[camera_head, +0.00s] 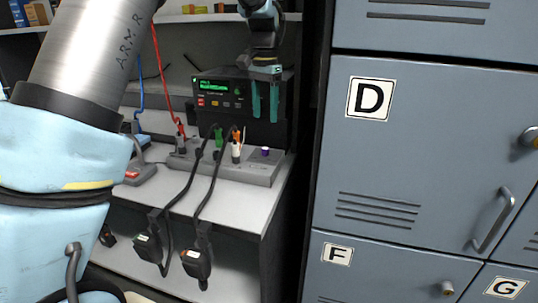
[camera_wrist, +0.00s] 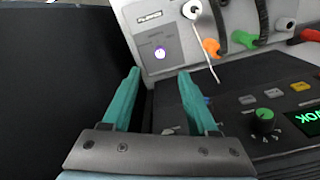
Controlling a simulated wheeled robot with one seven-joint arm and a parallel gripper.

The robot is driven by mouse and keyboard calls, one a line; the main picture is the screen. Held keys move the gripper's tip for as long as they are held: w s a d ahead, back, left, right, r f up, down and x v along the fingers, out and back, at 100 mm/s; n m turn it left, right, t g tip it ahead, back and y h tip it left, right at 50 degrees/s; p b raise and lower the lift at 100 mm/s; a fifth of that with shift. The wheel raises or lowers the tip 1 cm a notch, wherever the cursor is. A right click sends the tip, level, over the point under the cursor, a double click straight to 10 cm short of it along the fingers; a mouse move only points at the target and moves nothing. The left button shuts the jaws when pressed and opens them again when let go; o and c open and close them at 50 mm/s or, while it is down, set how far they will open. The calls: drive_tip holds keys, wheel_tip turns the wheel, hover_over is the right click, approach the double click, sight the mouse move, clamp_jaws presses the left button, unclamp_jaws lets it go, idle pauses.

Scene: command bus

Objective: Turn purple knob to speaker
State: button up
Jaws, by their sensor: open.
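The purple knob (camera_head: 265,151) sits at the right end of the grey panel (camera_head: 240,172). In the wrist view, the knob (camera_wrist: 159,53) is small and whitish-purple on a darker grey square plate, with markings too small to read. My gripper (camera_head: 264,114) is open and empty, its two teal fingers pointing down above the knob, in front of the black radio. In the wrist view, my gripper (camera_wrist: 160,72) has its fingers spread to either side of the knob's line, short of it. I cannot tell which setting the knob points to.
Plugs and cables stand in the panel to the left of the knob, including a white plug (camera_head: 236,152). The black radio (camera_head: 218,93) with a green display stands behind. Two black connectors (camera_head: 197,262) hang over the shelf's front. Blue-grey lockers (camera_head: 420,150) stand close on the right.

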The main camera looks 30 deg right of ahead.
sight(265, 148)
wheel_tip(265, 148, down, 10)
drive_tip(key=shift+f+p, duration=0.25)
drive_tip(key=shift+p, duration=0.35)
drive_tip(key=shift+c, duration=0.2)
clamp_jaws()
